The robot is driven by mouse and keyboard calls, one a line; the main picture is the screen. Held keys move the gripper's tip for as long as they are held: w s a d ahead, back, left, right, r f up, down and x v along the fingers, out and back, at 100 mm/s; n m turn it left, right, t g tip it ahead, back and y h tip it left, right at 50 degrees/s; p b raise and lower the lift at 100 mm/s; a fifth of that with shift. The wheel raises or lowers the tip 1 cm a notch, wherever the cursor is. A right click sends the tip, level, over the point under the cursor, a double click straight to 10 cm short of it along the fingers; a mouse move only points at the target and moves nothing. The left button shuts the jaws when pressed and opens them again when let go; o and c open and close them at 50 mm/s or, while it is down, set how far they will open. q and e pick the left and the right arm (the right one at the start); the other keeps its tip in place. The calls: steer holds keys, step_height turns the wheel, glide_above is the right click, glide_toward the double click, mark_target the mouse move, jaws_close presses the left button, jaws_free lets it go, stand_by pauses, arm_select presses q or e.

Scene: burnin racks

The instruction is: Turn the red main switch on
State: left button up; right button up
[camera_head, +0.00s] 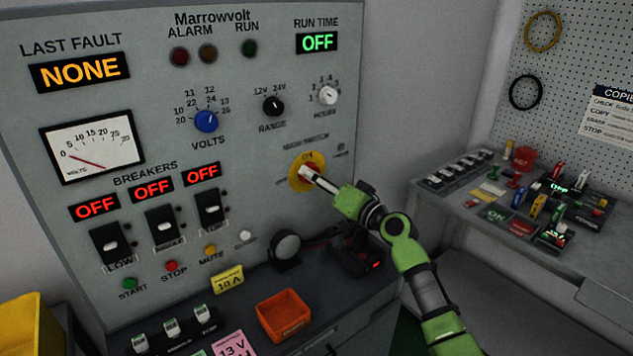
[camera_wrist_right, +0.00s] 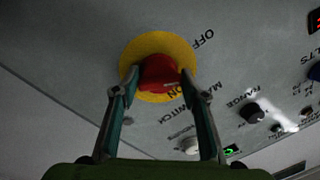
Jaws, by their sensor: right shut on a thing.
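The red main switch (camera_wrist_right: 158,72) sits on a round yellow plate (camera_head: 318,161) on the grey panel, with ON and OFF lettering around it. In the right wrist view the yellow plate (camera_wrist_right: 131,53) shows around the red knob. My right gripper (camera_head: 307,174) reaches the switch from the lower right and is shut on its red knob, one finger on each side. In the head view the fingers hide most of the knob. Which way the knob points is hard to tell. My left gripper is not in view.
Above the switch are a black range knob (camera_head: 273,106) and a white hours knob (camera_head: 328,95). Several breakers reading OFF are at the left. An orange bin (camera_head: 283,314) stands on the ledge below. A cluttered side bench (camera_head: 468,207) is at the right.

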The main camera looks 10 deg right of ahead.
steer(key=shift+f+m+t+h+p, duration=0.15)
steer(key=shift+m+p, duration=0.7)
steer(key=shift+m, duration=2.2)
steer(key=shift+f+m+t+h+p, duration=0.2)
steer(key=shift+m+p, duration=0.6)
steer(key=shift+m, duration=2.25)
steer(key=shift+s+a+m, duration=0.1)
steer(key=shift+m, duration=0.2)
steer(key=o, duration=0.9)
steer(key=shift+r, duration=0.1)
steer(key=shift+r, duration=0.1)
